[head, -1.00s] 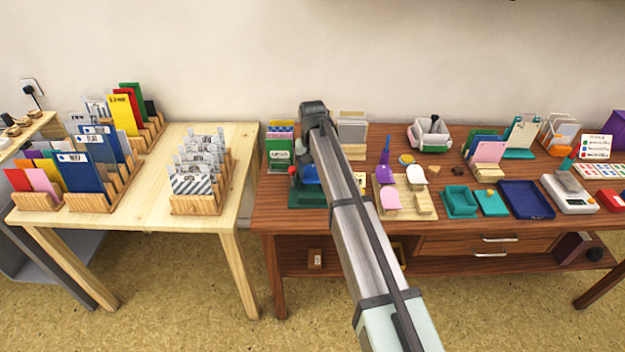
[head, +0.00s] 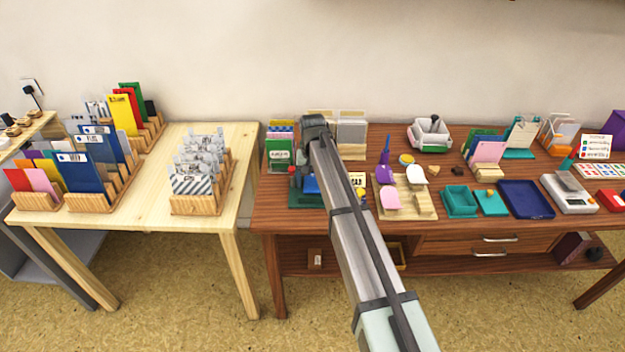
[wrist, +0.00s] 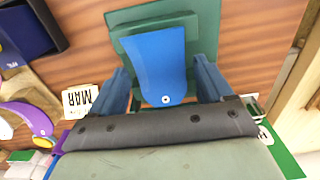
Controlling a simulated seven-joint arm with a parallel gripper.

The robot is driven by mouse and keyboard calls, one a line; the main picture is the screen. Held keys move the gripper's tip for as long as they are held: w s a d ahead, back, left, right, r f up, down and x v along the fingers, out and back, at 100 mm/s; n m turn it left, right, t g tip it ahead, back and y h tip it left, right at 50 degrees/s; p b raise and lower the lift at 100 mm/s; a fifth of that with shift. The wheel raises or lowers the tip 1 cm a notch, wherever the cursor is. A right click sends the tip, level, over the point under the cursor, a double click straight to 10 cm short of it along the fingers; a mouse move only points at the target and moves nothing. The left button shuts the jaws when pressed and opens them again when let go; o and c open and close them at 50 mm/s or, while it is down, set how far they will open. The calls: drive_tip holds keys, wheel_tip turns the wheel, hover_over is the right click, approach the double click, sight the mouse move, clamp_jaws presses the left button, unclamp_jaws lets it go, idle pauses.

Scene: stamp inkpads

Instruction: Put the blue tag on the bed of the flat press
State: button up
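The blue tag (wrist: 160,62) lies flat in the wrist view, its small pale hole towards me. It is over the dark green bed of the flat press (wrist: 205,20); I cannot tell for certain that it touches. My gripper (wrist: 160,68) has one finger on each side of the tag, with narrow strips of green showing between, so it looks open around it. In the head view the press (head: 305,200) stands at the left end of the brown table. My arm partly covers the press, and a blue patch shows above its bed.
A card marked MAR (wrist: 80,100) lies close beside the press. A wooden tray with pink and purple pieces (head: 420,208) and card racks (head: 351,132) stand near. A pale table with racks (head: 195,208) is to the left, across a gap.

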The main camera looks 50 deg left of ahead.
sight(312, 185)
drive_tip(key=shift+o, duration=0.4)
drive_tip(key=shift+r, duration=0.15)
wheel_tip(312, 185, up, 12)
idle(0.3)
